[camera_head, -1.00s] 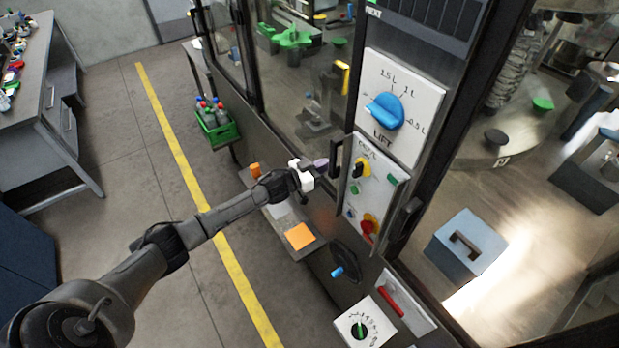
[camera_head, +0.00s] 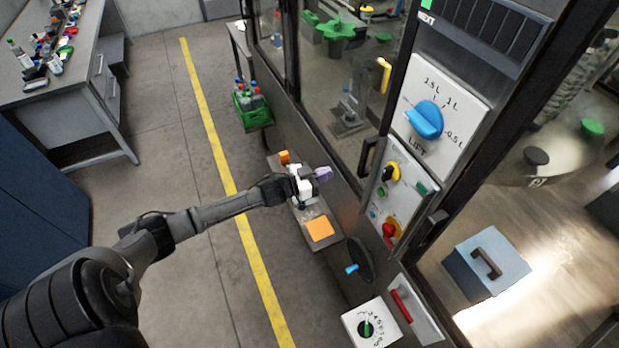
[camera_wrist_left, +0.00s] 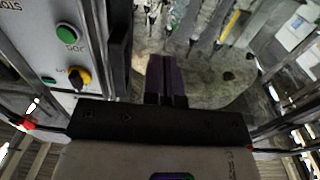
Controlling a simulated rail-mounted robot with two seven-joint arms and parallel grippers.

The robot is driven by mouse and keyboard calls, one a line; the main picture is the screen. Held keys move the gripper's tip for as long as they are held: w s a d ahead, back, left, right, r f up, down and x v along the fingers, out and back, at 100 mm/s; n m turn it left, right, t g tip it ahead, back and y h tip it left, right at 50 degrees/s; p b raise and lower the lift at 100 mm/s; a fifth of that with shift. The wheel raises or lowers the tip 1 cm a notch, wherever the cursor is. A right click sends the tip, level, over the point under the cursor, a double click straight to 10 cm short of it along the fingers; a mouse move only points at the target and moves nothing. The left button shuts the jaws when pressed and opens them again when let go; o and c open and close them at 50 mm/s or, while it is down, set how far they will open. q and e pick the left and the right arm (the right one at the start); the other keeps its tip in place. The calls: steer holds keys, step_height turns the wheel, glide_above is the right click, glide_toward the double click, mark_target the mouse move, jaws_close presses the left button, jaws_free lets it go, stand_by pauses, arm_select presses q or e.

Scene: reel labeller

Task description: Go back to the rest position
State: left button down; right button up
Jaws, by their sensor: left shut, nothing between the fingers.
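My left arm reaches in from the left in the head view. My left gripper (camera_head: 323,174), with purple fingertips, is in front of the machine, below the button panel (camera_head: 400,195) and over the small shelf. It holds nothing. The left wrist view shows the gripper's purple fingers (camera_wrist_left: 166,80) pressed together, pointing toward the machine's window. My right gripper is in neither view.
The lift dial (camera_head: 425,119) and a black door handle (camera_head: 368,157) are close to the gripper. An orange pad (camera_head: 319,229) lies on the shelf. A green bottle crate (camera_head: 252,110) stands further back. Open floor with a yellow line (camera_head: 217,150) lies left of the machine.

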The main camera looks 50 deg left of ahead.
arm_select(q)
steer(key=shift+v, duration=2.3)
